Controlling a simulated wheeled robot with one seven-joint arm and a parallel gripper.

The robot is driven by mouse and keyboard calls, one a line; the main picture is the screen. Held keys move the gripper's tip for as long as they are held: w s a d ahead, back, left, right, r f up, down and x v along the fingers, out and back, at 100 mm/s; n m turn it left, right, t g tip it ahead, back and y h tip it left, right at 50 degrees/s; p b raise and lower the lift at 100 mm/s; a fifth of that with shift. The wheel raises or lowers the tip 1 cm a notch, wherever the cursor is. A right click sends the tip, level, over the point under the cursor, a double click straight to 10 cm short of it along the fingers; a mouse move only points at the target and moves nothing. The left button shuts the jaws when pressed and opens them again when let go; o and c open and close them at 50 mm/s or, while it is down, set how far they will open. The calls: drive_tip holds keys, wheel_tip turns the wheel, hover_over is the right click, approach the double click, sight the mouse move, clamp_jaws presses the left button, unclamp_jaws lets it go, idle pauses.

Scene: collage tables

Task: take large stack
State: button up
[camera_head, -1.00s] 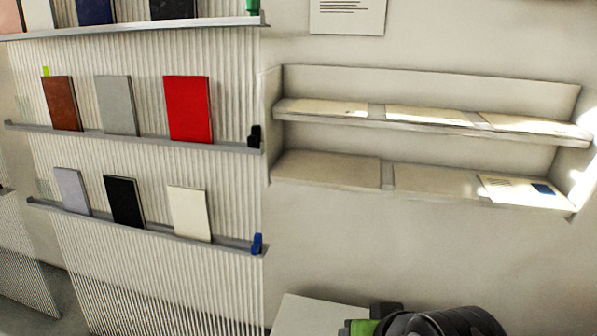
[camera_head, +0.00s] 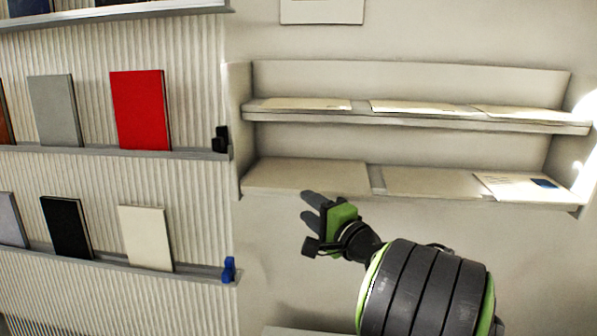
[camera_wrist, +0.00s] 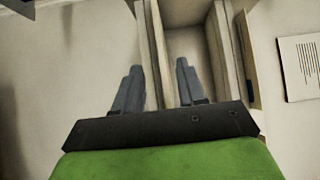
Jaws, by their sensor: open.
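Pale flat sheets or stacks lie on a two-level wall shelf. The upper level holds a left one (camera_head: 300,103), a middle one (camera_head: 420,107) and a right one (camera_head: 530,115). The lower level has a wide pale surface at the left (camera_head: 305,176), another pale surface in the middle (camera_head: 430,182) and a printed sheet (camera_head: 520,187) at the right. I cannot tell which is the large stack. My gripper (camera_head: 309,209) is open and empty, in front of and just below the lower left part. In the wrist view, my gripper (camera_wrist: 158,68) points toward the shelf.
The shelf (camera_head: 400,203) has a protruding front edge and side walls. A ribbed display rack (camera_head: 195,215) at left carries upright books, including a red one (camera_head: 141,110) and a white one (camera_head: 146,238). Bare wall is below the shelf. A notice (camera_wrist: 301,66) hangs on the wall.

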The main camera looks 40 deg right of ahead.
sight(287, 190)
drive_tip(key=w, duration=0.3)
drive_tip(key=w+d, duration=0.1)
drive_tip(key=w, duration=0.3)
drive_tip(key=w+d, duration=0.1)
drive_tip(key=w, duration=0.3)
clamp_jaws()
